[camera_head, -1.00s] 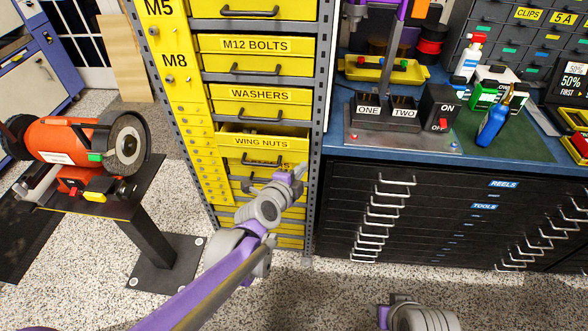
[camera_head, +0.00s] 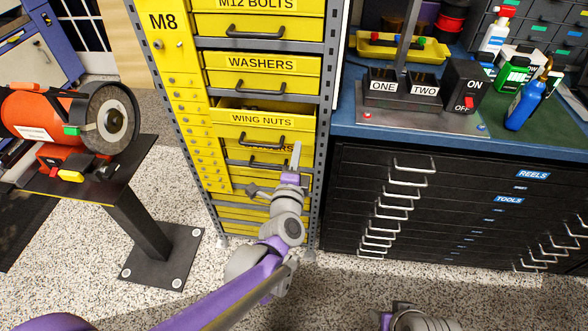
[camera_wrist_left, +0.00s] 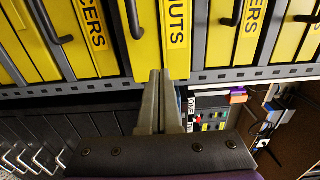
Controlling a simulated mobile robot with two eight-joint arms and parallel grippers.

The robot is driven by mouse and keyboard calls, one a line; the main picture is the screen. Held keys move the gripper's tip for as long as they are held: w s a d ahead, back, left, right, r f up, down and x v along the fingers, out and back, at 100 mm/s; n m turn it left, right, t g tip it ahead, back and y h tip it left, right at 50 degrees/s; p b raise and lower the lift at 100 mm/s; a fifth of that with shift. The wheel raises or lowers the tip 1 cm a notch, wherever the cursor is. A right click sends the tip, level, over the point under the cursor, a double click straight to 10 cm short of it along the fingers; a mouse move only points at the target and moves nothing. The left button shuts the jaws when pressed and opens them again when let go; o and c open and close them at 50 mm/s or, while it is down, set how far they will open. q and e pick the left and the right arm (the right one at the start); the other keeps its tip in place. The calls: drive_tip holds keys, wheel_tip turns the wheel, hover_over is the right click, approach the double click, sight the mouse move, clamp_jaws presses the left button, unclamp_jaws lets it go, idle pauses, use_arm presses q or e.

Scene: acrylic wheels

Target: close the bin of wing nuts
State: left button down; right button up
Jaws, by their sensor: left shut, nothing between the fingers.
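The wing nuts bin (camera_head: 232,122) is a yellow drawer in the tall cabinet, pulled partly out. A dark gap shows above its labelled front, and its black handle (camera_head: 262,142) is below the label. In the left wrist view its front (camera_wrist_left: 147,50) lies just beyond the fingertips, with the label turned sideways. My left gripper (camera_head: 296,158) is shut and empty, close to the right part of the bin's front. I cannot tell whether its fingertips (camera_wrist_left: 160,76) touch the bin.
The washers drawer (camera_head: 225,68) above looks shut. The cabinet's grey right post (camera_head: 323,150) is close beside my gripper. A black tool chest (camera_head: 350,200) under a blue bench stands to the right. A bench grinder (camera_head: 35,115) on a pedestal stands left.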

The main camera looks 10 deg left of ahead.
sight(300, 132)
use_arm(q)
drive_tip(key=w+b, duration=0.1)
drive_tip(key=w, duration=0.3)
drive_tip(key=shift+w, duration=0.2)
drive_tip(key=shift+w, duration=0.1)
drive_tip(key=w, duration=0.4)
drive_tip(key=shift+d, duration=0.15)
drive_tip(key=shift+s, duration=0.1)
